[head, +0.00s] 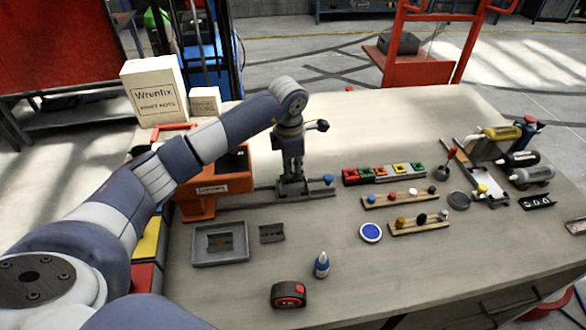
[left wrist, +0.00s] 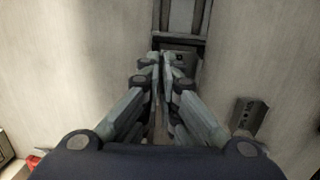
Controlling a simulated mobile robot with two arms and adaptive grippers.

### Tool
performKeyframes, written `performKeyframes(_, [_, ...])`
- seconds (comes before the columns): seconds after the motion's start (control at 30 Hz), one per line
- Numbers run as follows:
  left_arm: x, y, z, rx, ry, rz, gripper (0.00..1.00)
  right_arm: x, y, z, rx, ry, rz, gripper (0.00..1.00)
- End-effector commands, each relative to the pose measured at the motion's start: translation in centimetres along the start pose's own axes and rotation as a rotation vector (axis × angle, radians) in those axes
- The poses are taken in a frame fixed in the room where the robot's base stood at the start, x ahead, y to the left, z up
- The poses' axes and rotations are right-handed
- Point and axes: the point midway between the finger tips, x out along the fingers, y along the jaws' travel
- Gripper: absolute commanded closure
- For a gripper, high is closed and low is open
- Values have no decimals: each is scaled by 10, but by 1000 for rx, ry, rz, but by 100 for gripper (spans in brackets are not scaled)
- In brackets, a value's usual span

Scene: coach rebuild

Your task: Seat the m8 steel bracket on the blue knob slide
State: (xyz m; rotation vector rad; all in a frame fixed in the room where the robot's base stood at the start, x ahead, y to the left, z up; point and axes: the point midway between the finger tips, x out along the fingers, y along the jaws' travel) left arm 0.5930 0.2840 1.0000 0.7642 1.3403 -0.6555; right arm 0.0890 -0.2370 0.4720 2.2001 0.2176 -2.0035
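The blue knob slide (head: 318,191) is a grey metal rail on the table, with its blue knob (head: 328,179) at the right end. It runs upward from the fingertips in the left wrist view (left wrist: 182,18). My left gripper (head: 291,182) points down over the slide's left part. Its fingertips (left wrist: 161,62) are almost together, closed on a dark grey steel bracket (left wrist: 182,55) at the rail. The fingers hide part of the bracket, and I cannot tell whether it rests fully on the slide. My right gripper is not in view.
A dark notched plate (head: 272,233) and a grey tray (head: 205,258) lie nearer me. An orange bin (head: 198,207) stands left of the slide. Coloured blocks (head: 380,174) and knobbed wooden strips lie to the right. A tape measure (head: 289,294) and small bottle (head: 322,265) stand in front.

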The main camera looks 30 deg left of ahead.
Motion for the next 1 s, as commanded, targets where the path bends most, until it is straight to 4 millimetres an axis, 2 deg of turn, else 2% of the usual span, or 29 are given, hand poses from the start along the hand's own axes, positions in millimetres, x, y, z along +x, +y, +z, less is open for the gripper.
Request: performKeyframes(1.0, [6, -1, 0, 0, 0, 0, 100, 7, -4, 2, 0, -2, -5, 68])
